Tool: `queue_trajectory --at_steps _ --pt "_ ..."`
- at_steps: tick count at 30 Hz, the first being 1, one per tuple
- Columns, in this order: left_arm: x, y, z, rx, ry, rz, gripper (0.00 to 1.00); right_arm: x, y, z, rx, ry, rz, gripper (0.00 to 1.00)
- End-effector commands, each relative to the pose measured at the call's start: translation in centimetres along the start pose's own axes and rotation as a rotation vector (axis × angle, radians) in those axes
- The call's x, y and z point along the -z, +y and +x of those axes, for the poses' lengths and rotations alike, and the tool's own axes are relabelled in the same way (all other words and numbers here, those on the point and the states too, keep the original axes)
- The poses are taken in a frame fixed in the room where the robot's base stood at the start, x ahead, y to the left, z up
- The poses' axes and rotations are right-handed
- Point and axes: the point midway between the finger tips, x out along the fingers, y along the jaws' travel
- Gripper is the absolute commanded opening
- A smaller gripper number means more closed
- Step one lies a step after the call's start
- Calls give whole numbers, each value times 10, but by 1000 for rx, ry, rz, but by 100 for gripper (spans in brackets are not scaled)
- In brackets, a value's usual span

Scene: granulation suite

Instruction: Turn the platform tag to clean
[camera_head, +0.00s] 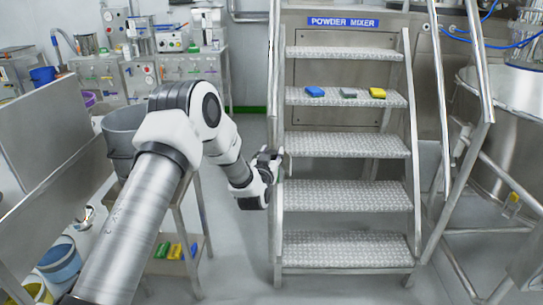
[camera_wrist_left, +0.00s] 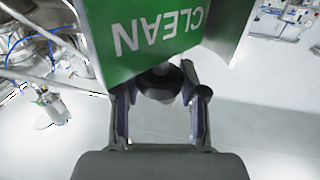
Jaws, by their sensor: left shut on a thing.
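The platform tag (camera_wrist_left: 150,35) fills the top of the left wrist view. Its visible face is green with the white word CLEAN, upside down in that view. Just below the green face is a dark round knob (camera_wrist_left: 160,84), between the fingers of my left gripper (camera_head: 270,162). The gripper is shut on this knob. In the head view the gripper is at the left side rail of the metal steps (camera_head: 345,145), where the tag is mostly hidden and only a sliver of green shows. My right gripper is in no view.
Blue, grey and yellow blocks (camera_head: 348,93) lie on an upper step below the POWDER MIXER sign (camera_head: 343,22). A small metal stand with a grey bin (camera_head: 122,130) is left of the steps, behind my left arm. A large steel vessel (camera_head: 510,100) stands at right.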

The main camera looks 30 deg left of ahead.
Motion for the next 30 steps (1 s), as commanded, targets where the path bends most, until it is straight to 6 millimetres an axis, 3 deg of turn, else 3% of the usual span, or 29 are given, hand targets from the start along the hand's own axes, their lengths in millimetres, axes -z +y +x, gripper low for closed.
queue_trajectory --at_steps 21,30 --pt "1 2 1 671 5 -4 7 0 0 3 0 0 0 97" --pt "0 1 1 882 3 -6 7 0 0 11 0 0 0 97"
